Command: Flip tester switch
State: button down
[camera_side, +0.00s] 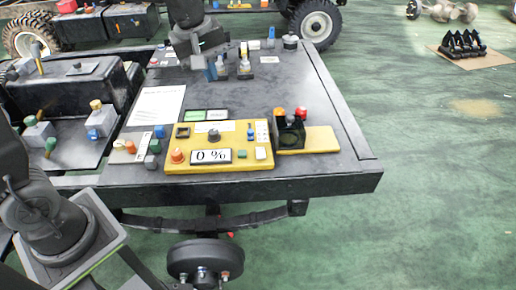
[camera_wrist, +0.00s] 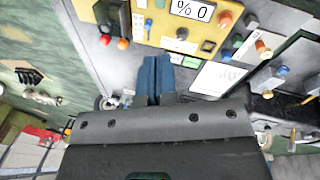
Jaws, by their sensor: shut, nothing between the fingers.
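The yellow tester panel (camera_side: 237,163) lies on the dark tabletop, with a display reading "0 %" (camera_side: 211,156). It carries a dark round knob (camera_side: 213,136), an orange button (camera_side: 177,155) and a small blue switch-like part (camera_side: 250,133). In the wrist view the panel (camera_wrist: 208,32) is upside down at the top, with the display (camera_wrist: 192,10) and the blue part (camera_wrist: 148,27). I cannot tell which part is the tester switch. My gripper (camera_side: 215,72) is behind the panel and apart from it. Its blue fingers (camera_wrist: 154,66) are together and empty.
A black block (camera_side: 290,133) with red and orange knobs stands on a yellow plate (camera_side: 318,140) right of the panel. A white sheet (camera_side: 157,106) lies left of my gripper. Small parts (camera_side: 245,68) stand near my fingers. The tabletop's right side is clear.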

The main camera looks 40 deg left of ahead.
jog(key=w+f+n+g, duration=0.2)
jog(key=w+f+n, duration=0.6)
jog(key=w+f, duration=0.3)
jog(key=n+g, duration=0.2)
jog(key=n, duration=0.4)
send_near(259, 155)
jog(key=shift+h, duration=0.4)
jog(key=f, duration=0.5)
jog(key=s+f, duration=0.1)
jog(key=f, duration=0.1)
jog(key=shift+f, duration=0.2)
jog(key=shift+f+t, duration=0.1)
jog(key=shift+t, duration=0.2)
